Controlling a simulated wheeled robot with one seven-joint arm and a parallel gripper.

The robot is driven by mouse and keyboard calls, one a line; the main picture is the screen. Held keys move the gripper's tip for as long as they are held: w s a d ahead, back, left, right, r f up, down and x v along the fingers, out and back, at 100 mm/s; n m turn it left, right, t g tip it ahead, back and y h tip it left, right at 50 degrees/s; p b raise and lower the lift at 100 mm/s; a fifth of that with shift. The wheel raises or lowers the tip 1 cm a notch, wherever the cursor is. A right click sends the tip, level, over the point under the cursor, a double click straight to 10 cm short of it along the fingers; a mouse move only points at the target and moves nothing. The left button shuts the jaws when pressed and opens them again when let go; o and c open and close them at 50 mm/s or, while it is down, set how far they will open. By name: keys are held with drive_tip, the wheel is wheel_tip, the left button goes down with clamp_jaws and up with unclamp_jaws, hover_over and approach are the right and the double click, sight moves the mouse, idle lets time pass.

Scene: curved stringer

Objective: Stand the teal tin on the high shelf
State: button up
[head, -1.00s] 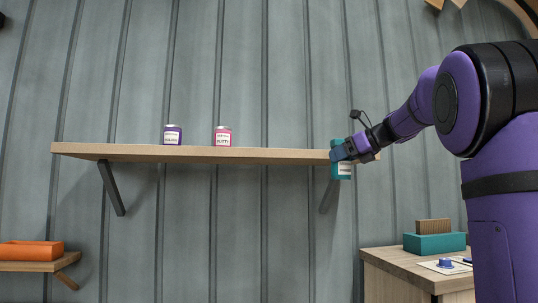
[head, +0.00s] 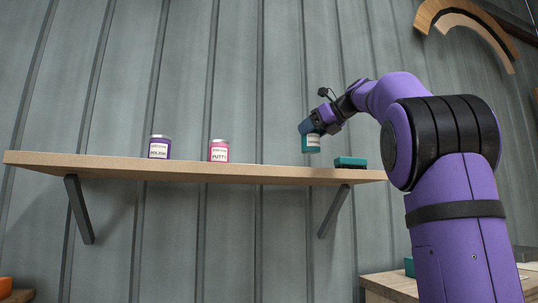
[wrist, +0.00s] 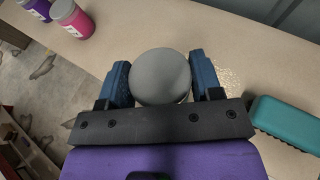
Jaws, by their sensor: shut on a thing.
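The teal tin (head: 312,149) has a pale label and is held roughly upright, with a gap showing between its base and the high shelf's edge. In the wrist view its round grey lid (wrist: 160,74) sits between the blue fingers. My gripper (head: 309,127) is shut on the tin, toward the right part of the high shelf (head: 240,173). The wrist view shows the pale shelf top (wrist: 130,25) beneath the tin. My fingers hide part of the tin's side.
A purple polish tin (head: 159,148) and a pink putty tin (head: 219,151) stand on the shelf to the left. A teal block-like object (head: 350,162) lies near the shelf's right end, close to the held tin. Bare shelf lies between the pink tin and this object.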

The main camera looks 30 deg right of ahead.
drive_tip(key=shift+w+a+f, duration=0.75)
drive_tip(key=shift+w+a, duration=0.55)
drive_tip(key=shift+a, duration=0.15)
drive_tip(key=shift+w+a+f, duration=0.8)
drive_tip(key=shift+w+a, duration=0.55)
drive_tip(key=shift+a, duration=0.1)
drive_tip(key=shift+w+a+f, duration=0.75)
drive_tip(key=shift+w+a, duration=0.55)
drive_tip(key=shift+a, duration=0.15)
drive_tip(key=shift+f, duration=0.1)
drive_tip(key=o, duration=1.1)
drive_tip(key=shift+s+d+r, duration=0.1)
drive_tip(key=shift+s+r, duration=0.15)
drive_tip(key=shift+s, duration=0.05)
drive_tip(key=v, duration=1.1)
drive_tip(key=shift+s, duration=0.2)
